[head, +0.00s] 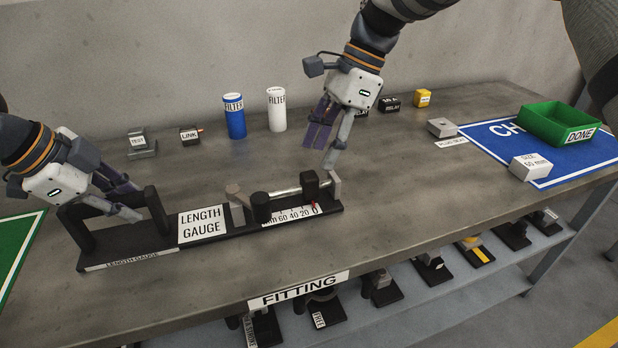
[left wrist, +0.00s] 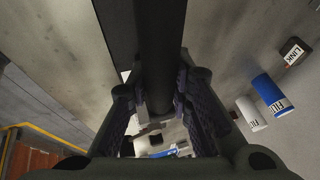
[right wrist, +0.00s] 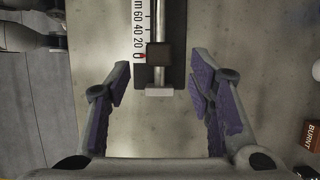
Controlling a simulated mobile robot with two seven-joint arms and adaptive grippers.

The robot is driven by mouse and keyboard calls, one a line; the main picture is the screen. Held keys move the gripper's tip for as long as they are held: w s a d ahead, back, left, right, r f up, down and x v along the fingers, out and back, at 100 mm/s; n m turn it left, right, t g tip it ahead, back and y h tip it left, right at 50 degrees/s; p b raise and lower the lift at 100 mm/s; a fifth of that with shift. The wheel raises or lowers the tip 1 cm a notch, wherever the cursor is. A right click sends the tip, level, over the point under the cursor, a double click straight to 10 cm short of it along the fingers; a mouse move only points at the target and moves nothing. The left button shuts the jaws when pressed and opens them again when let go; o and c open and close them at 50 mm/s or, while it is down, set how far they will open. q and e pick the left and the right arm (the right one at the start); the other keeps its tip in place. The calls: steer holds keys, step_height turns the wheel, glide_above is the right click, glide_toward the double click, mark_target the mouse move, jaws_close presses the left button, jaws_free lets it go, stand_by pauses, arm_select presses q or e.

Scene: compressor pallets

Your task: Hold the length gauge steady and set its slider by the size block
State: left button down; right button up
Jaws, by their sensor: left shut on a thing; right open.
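The length gauge (head: 204,225) lies on the bench, a long black base with a handle at its left end and a scale marked 60 40 20 0. My left gripper (head: 140,205) is shut on the gauge's handle bar (left wrist: 158,50). The black slider (head: 310,184) sits on the rod near the scale's 0 end, by a red pointer; it also shows in the right wrist view (right wrist: 159,53). My right gripper (head: 322,150) is open and empty, just beyond the gauge's right end. The white size block (head: 531,167), marked 60 mm, lies at the right on the blue mat's edge.
A green DONE bin (head: 560,124) stands on the blue mat (head: 500,142). A plug block (head: 441,127), blue filter (head: 234,116), white filter (head: 277,110) and small boxes stand along the back. The bench between gauge and size block is clear.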

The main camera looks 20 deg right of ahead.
mark_target(312, 174)
steer(key=x, duration=0.7)
steer(key=shift+f, duration=0.4)
steer(key=shift+c, duration=0.3)
